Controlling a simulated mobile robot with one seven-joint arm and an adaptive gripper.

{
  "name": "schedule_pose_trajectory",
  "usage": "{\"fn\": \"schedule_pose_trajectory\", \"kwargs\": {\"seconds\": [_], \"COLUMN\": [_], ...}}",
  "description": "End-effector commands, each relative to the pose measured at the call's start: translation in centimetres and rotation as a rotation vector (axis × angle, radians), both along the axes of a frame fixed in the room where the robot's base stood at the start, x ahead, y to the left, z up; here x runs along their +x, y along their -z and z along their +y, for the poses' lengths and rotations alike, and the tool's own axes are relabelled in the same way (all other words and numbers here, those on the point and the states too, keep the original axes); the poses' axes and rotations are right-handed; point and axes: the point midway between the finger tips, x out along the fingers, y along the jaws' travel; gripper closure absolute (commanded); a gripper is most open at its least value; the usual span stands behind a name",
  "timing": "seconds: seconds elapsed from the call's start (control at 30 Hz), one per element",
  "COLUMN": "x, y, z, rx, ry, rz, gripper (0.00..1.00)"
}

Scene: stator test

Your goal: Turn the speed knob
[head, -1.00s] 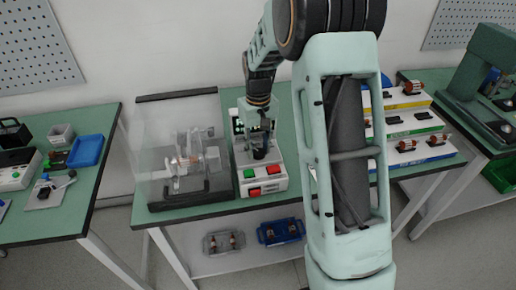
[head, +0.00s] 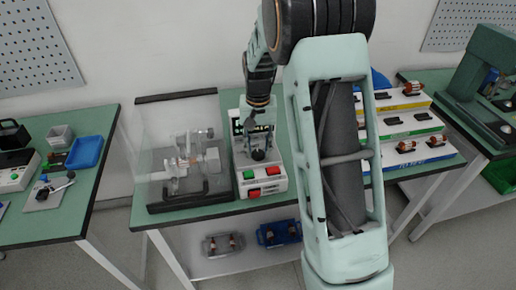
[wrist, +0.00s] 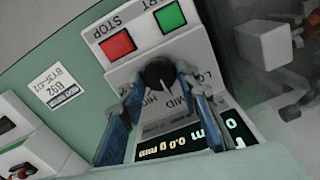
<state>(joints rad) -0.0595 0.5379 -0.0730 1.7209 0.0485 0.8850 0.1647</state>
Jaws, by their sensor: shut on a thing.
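The speed knob (wrist: 158,73) is round and black with a light pointer mark, on the sloped face of a light grey control box (head: 264,188). It also shows in the head view (head: 258,155). LO, MID and HI labels are printed around it, upside down in the wrist view. My gripper (wrist: 156,78) has its blue fingers on either side of the knob and is shut on it. In the head view my gripper (head: 257,147) reaches down to the box from behind.
A green button (wrist: 170,17) and a red button (wrist: 118,45) sit close to the knob. A lit display (wrist: 185,140) is between my fingers. A clear-covered test fixture (head: 185,165) stands left of the box. Coloured part racks (head: 405,125) stand to the right.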

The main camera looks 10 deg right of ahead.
Motion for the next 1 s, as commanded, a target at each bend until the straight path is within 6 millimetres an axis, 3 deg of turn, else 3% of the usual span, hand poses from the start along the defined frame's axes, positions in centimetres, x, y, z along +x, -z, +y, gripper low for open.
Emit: {"fn": "schedule_pose_trajectory", "kwargs": {"seconds": [0.23,0.27,0.4,0.77,1.0], "x": [0.0,0.0,0.0,0.1,0.2], "y": [-0.1,-0.1,-0.1,-0.5,-4.6], "z": [0.0,0.0,0.0,0.0,0.0], "rx": [0.0,0.0,0.0,0.0,0.0], "ry": [-0.001,-0.001,-0.001,-0.002,-0.002], "rz": [-0.001,-0.001,-0.001,-0.002,-0.007], "gripper": [0.94,0.69,0.53,0.52,0.52]}}
